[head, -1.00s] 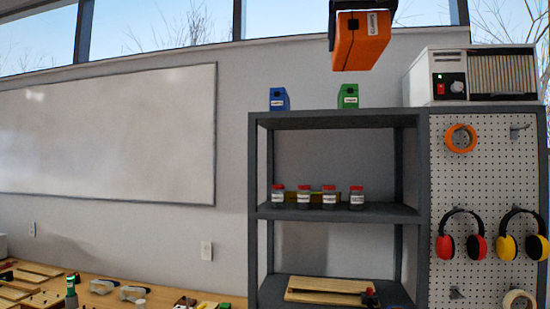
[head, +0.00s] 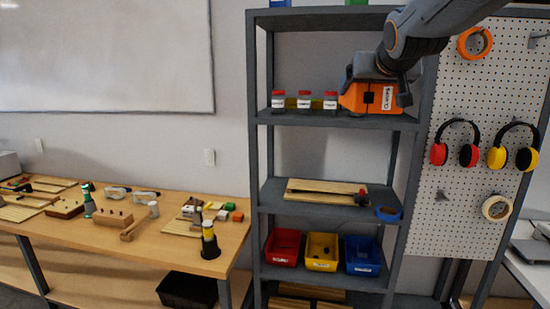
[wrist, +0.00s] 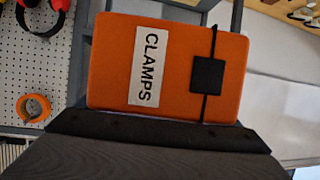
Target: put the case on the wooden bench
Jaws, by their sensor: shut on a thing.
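The orange case (head: 366,97) with a black latch and a white label is in my gripper (head: 384,78), in front of the shelf unit's upper shelf in the head view. In the wrist view the case (wrist: 170,68) fills the middle, its label reads CLAMPS, and the dark gripper edge (wrist: 160,130) lies along its near side. The fingertips are hidden. The wooden bench (head: 150,240) is at the lower left in the head view, with a light top.
The bench top holds wooden parts, small blocks, tools and a dark cup with a yellow item (head: 209,245). The grey shelf unit (head: 340,119) carries jars (head: 304,100) and coloured bins (head: 322,251). A pegboard (head: 480,120) with earmuffs stands at the right. A black bin (head: 187,289) is below the bench.

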